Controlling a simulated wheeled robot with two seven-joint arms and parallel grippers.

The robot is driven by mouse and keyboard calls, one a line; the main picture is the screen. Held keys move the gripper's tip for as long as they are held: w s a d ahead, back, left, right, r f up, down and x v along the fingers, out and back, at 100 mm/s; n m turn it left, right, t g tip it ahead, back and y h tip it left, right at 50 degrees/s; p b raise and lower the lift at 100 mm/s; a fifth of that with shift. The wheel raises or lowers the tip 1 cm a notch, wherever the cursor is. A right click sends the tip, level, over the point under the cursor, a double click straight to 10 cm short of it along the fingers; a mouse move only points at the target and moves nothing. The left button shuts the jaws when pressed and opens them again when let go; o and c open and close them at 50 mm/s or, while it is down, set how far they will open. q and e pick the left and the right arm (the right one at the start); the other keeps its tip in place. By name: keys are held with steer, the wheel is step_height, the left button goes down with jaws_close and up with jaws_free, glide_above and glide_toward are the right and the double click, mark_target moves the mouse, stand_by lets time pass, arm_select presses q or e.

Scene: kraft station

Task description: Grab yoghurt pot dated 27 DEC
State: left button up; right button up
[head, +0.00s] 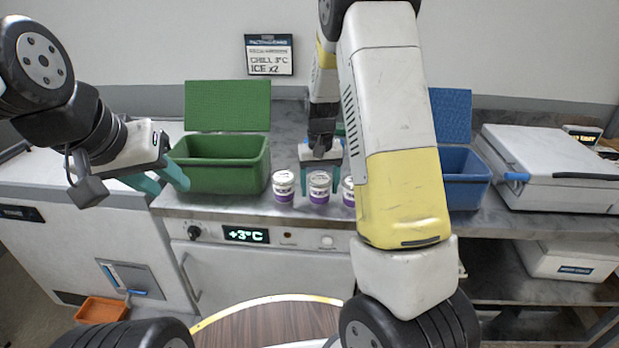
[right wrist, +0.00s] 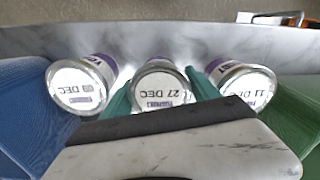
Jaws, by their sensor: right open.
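Three white yoghurt pots with purple bands stand in a row on the steel counter. The middle pot (head: 319,188) reads 27 DEC on its lid in the right wrist view (right wrist: 160,82). The pot on the left in the head view (head: 284,187) reads 11 DEC (right wrist: 246,84), and the one on the right (head: 348,192) reads 09 DEC (right wrist: 80,86). My right gripper (head: 320,181) is open, its teal fingers on either side of the 27 DEC pot, between it and its neighbours. My left gripper (head: 158,181) is open and empty, left of the green bin.
A green bin (head: 220,186) stands left of the pots and a blue bin (head: 466,193) right of them, partly behind my right arm. A white lidded appliance (head: 550,165) sits further right. An orange tray (head: 102,310) lies low on the left. A sign (head: 269,55) hangs on the wall.

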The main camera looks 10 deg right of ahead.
steer(key=c, duration=1.1)
steer(key=shift+c, duration=0.2)
